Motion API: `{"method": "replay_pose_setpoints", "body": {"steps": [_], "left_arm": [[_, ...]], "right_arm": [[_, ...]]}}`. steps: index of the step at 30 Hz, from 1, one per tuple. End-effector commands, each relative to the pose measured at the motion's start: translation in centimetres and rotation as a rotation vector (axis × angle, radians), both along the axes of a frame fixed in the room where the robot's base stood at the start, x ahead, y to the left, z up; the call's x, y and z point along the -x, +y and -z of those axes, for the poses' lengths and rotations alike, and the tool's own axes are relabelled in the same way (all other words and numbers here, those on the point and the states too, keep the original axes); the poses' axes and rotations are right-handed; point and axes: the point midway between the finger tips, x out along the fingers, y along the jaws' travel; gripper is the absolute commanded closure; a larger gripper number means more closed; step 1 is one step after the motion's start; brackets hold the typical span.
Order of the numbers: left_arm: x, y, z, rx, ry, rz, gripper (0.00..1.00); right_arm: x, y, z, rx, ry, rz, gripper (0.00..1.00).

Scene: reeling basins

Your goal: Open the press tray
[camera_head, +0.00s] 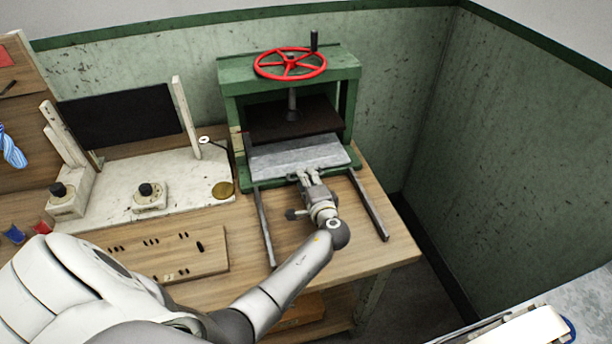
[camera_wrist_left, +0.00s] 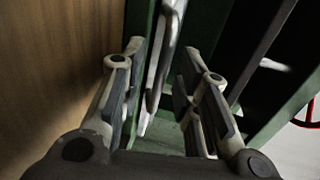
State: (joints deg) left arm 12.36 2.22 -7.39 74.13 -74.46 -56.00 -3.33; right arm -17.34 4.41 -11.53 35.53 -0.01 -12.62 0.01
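The green press (camera_head: 350,72) stands at the back of the wooden table, with a red wheel (camera_head: 290,64) on top. Its grey metal tray (camera_head: 290,158) lies in the lower opening, below a dark plate. Two metal rails run from the press towards the front. My left gripper (camera_head: 308,174) is at the tray's front edge, near its middle. In the left wrist view the left gripper's fingers (camera_wrist_left: 162,72) are apart, with a pale metal bar (camera_wrist_left: 166,50) between them and gaps visible. Whether a finger touches it is unclear. My right gripper is not in view.
A white reeling stand (camera_head: 115,195) with knobs, posts and a black panel is left of the press. A wooden board (camera_head: 190,256) with dark slots lies in front of it. The tabletop between the rails is clear except for my left arm. Green walls close in behind and right.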

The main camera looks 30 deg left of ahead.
Motion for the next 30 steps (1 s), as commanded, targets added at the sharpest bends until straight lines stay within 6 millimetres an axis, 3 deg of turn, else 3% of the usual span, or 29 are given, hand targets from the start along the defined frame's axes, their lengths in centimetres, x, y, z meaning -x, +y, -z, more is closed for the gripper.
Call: {"method": "replay_pose_setpoints", "body": {"steps": [6,15,22,30], "left_arm": [[-0.93,1.09,0.34,0.001,0.001,0.0,0.7],[-1.02,1.21,0.39,0.001,0.001,0.0,0.7],[-1.01,1.18,0.38,0.001,0.001,0.0,1.0],[-1.0,1.17,0.4,0.001,0.001,0.0,1.0]], "right_arm": [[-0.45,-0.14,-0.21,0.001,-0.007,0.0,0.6],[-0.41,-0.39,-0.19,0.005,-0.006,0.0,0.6],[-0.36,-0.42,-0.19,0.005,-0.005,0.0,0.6],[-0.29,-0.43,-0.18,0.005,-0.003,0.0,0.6]]}}
